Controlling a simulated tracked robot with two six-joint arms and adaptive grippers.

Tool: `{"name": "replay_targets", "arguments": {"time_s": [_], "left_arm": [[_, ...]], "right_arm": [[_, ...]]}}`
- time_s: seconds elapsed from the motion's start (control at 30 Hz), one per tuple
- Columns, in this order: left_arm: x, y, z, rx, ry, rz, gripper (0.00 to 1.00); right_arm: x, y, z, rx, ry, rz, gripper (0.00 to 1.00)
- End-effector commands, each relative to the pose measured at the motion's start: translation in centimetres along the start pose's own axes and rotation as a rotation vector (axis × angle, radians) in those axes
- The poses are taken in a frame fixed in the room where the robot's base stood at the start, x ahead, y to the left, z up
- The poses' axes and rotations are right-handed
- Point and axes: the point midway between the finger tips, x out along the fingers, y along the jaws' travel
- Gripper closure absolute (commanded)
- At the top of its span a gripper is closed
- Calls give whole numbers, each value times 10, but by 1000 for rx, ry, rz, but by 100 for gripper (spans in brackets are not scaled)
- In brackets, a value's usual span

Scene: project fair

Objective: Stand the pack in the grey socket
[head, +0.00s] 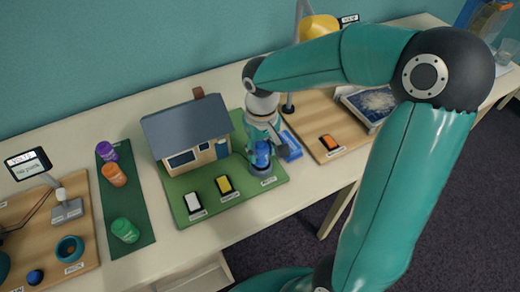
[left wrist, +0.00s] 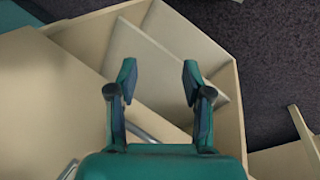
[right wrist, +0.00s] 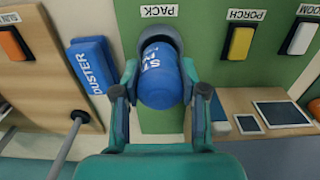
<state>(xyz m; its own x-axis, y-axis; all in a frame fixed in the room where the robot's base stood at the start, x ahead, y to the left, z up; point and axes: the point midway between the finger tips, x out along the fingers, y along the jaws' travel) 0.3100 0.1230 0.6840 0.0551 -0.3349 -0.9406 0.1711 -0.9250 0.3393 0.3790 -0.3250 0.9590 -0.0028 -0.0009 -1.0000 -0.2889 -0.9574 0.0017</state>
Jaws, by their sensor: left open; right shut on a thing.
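The pack, a blue cylinder with white lettering, shows in the head view (head: 262,155) and the right wrist view (right wrist: 160,80). My right gripper (head: 263,142) is shut on it from above, with a finger on each side (right wrist: 159,95). The pack stands about upright at the grey socket (head: 262,171), which has a PACK label. In the right wrist view the socket's rim (right wrist: 160,32) shows around the pack's far end. How deep the pack sits is hidden. My left gripper (left wrist: 158,80) is open and empty, above a pale open drawer or box.
A blue duster (head: 290,145) lies close beside the socket. A model house (head: 190,135) stands on the green board behind it, with white (head: 192,202) and yellow (head: 224,184) switches in front. A lamp with a yellow shade (head: 318,27) stands behind my right arm.

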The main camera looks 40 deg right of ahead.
Motion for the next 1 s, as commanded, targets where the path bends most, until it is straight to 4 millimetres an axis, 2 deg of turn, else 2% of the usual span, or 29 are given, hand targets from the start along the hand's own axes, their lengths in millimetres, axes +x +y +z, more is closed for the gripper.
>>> {"name": "replay_targets", "arguments": {"time_s": [1.0], "left_arm": [[15, -5, 0, 0, 0, 0, 50]], "right_arm": [[18, 0, 0, -1, 1, 0, 100]]}}
